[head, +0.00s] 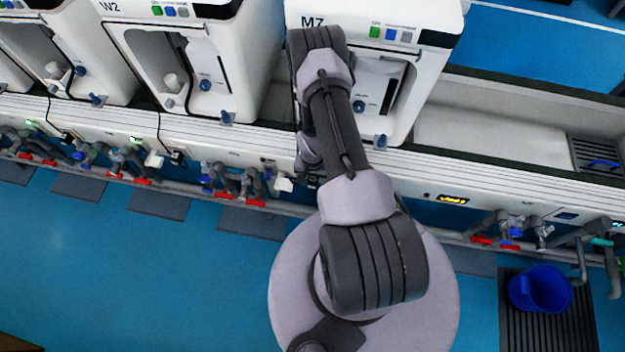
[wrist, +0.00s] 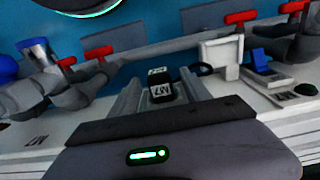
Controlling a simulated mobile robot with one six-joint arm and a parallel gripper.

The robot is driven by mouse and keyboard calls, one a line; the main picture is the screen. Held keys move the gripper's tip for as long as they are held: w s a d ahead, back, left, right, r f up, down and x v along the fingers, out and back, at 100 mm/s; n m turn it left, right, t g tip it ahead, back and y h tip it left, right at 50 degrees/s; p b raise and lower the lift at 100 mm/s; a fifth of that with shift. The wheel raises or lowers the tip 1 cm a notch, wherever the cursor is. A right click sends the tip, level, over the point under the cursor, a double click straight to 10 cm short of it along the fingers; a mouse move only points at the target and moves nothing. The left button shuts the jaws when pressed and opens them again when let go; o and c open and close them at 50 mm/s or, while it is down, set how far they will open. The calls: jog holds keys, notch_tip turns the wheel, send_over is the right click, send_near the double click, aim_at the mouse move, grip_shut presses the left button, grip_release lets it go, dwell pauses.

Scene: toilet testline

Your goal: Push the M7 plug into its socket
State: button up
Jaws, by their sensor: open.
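The M7 plug (wrist: 162,93), a small black block with white M7 labels, shows in the wrist view. My gripper (wrist: 160,78) is open, with its two grey fingers on either side of the plug. A gap shows beside the plug, so I cannot tell any firm contact. A dark cable loop (wrist: 205,69) is close to its right. The socket face is not clearly visible, and I cannot tell how far in the plug sits. In the head view the M7 machine (head: 420,75) stands behind my arm, which hides most of the gripper area.
Right of the plug in the wrist view are a white box (wrist: 220,55) and a blue flap (wrist: 262,68). Red-handled valves (wrist: 98,53) and grey pipes crowd both sides. A blue bucket (head: 540,288) stands at lower right. The blue floor (head: 130,270) at left is mostly clear.

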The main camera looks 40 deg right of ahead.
jog(key=shift+r, duration=0.1)
jog(key=w+a+r+n+t+p, duration=0.1)
jog(key=w+a+r+p, duration=0.15)
jog(key=r, duration=1.25)
jog(key=w+a+r+t+p, duration=0.1)
jog(key=w+a+r+p, duration=0.15)
jog(key=r, duration=1.25)
jog(key=w+a+r+n+t+p, duration=0.1)
jog(key=a+r+p, duration=0.15)
jog(key=r, duration=1.25)
jog(key=s+a+r+n+t+y, duration=0.2)
jog(key=s+a+r+n, duration=0.2)
jog(key=s+a+r, duration=1.1)
notch_tip(320, 180, up, 4)
jog(key=shift+s+a+f+t, duration=0.15)
jog(key=shift+s+a+t, duration=0.1)
jog(key=shift+s+t, duration=0.2)
